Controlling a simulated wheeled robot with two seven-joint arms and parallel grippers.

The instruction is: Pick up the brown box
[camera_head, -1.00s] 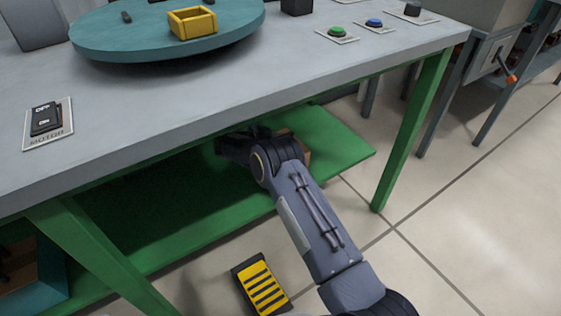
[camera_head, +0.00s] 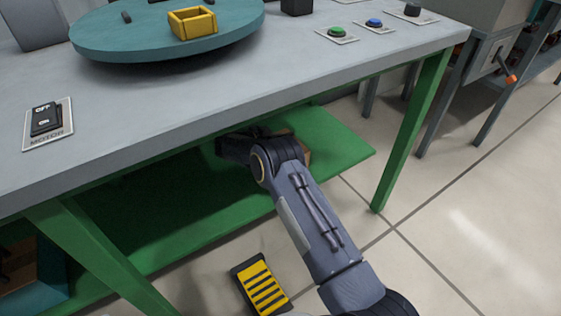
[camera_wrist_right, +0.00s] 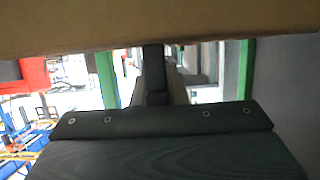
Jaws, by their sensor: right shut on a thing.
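The brown box (camera_head: 306,152) is on or just over the green lower shelf under the table, near its right end. In the head view my right arm hides most of it, so I cannot tell if it touches the shelf. In the right wrist view its brown side (camera_wrist_right: 160,22) fills the top of the picture, close to the camera. My right gripper (camera_wrist_right: 155,72) is shut on the box, with one dark finger showing against it. My left gripper is in neither view.
The grey table top (camera_head: 270,85) overhangs the green shelf (camera_head: 345,155). On it are a teal turntable (camera_head: 110,40) with a yellow tray (camera_head: 192,22), a motor switch (camera_head: 47,122) and green and blue buttons. A green leg (camera_head: 412,130) stands right of the arm. A yellow-striped pedal (camera_head: 262,286) lies on the floor.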

